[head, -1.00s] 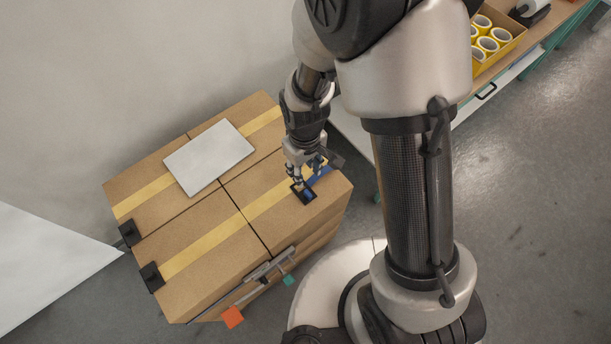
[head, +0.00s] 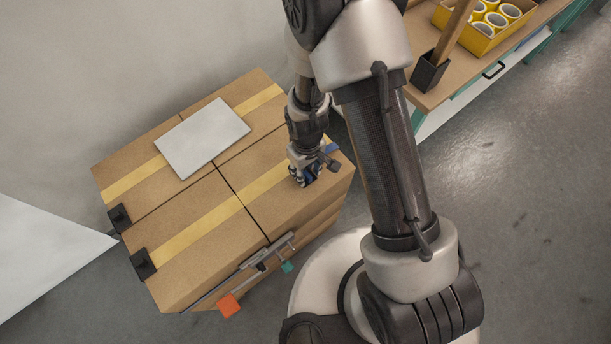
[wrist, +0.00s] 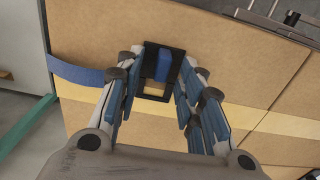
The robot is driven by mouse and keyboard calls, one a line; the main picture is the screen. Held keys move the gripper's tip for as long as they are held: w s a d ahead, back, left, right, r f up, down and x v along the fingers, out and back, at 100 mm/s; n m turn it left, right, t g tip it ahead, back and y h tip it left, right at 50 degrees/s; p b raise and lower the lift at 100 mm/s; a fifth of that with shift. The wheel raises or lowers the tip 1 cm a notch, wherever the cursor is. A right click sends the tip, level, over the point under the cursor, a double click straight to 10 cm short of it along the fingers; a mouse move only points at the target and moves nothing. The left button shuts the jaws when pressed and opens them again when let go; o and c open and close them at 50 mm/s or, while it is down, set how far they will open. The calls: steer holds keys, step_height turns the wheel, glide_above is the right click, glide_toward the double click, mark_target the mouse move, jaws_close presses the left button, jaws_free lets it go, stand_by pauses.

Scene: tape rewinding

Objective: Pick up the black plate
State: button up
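A black plate (wrist: 178,60), a small square frame with a blue block across its middle, lies at the end of a cardboard box top. A blue strip (wrist: 75,72) runs off beside it in the wrist view. My gripper (wrist: 158,62) is open, with one finger on each side of the plate. I cannot tell whether the fingers touch it. In the head view my gripper (head: 303,180) is down at the box's right end and hides most of the plate. Two more black pieces, one (head: 119,217) and another (head: 142,264), sit at the left ends of the yellow strips.
The cardboard boxes (head: 200,270) carry a flat white panel (head: 202,138) on top. A metal bar (head: 245,268) with orange and teal pieces runs along the front side. At upper right, a bench (head: 430,90) holds a yellow box (head: 480,43) of rolls and a black holder (head: 430,73).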

steer(key=shift+f, duration=0.65)
steer(key=shift+c, duration=0.2)
jaws_close()
